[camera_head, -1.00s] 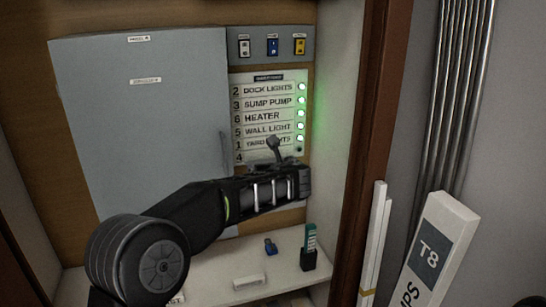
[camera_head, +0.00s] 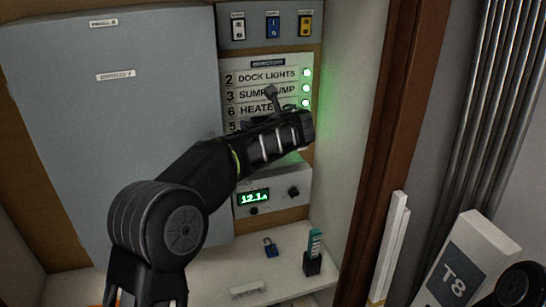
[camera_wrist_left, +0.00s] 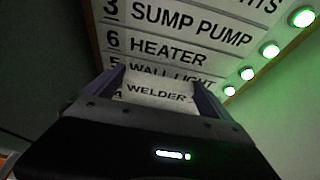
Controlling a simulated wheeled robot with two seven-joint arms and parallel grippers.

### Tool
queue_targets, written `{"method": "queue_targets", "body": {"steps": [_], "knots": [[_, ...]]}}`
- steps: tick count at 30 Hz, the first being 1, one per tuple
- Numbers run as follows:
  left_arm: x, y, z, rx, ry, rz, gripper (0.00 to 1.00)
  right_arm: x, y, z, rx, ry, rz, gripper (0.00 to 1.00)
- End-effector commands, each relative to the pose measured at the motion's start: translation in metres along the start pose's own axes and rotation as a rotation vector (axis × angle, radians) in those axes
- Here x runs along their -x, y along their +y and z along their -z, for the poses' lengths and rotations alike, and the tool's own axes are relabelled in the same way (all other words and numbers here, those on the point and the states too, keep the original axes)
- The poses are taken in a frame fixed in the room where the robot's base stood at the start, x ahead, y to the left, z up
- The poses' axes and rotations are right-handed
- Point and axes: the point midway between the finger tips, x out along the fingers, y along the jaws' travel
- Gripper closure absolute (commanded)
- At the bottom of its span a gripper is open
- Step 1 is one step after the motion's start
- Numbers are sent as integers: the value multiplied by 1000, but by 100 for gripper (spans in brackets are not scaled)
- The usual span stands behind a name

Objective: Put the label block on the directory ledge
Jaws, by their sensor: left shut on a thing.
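The label block (camera_wrist_left: 158,93), a pale piece reading WELDER, is between the fingers of my left gripper (camera_wrist_left: 160,90) in the left wrist view. The gripper is shut on it. The block is in front of the lower rows of the white directory (camera_wrist_left: 178,42), just below the WALL LIGHT row; I cannot tell whether it touches the directory. In the head view my left gripper (camera_head: 288,130) covers the lower directory (camera_head: 264,76), hiding the ledge and the block. My right gripper is not in view.
Below the directory is a meter box (camera_head: 271,196) reading about 12.1. A grey panel door (camera_head: 115,120) is on the left.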

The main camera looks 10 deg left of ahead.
Motion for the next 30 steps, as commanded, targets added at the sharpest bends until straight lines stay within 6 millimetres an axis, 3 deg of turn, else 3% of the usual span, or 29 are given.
{"method": "queue_targets", "body": {"steps": [8, 19, 30], "knots": [[-2, 0, 5, -2, 0, 0, 51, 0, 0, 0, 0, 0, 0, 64], [-23, 0, 55, -2, 0, 0, 51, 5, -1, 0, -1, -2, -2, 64], [-25, 0, 61, -1, 0, 0, 51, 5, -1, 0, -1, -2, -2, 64]]}}
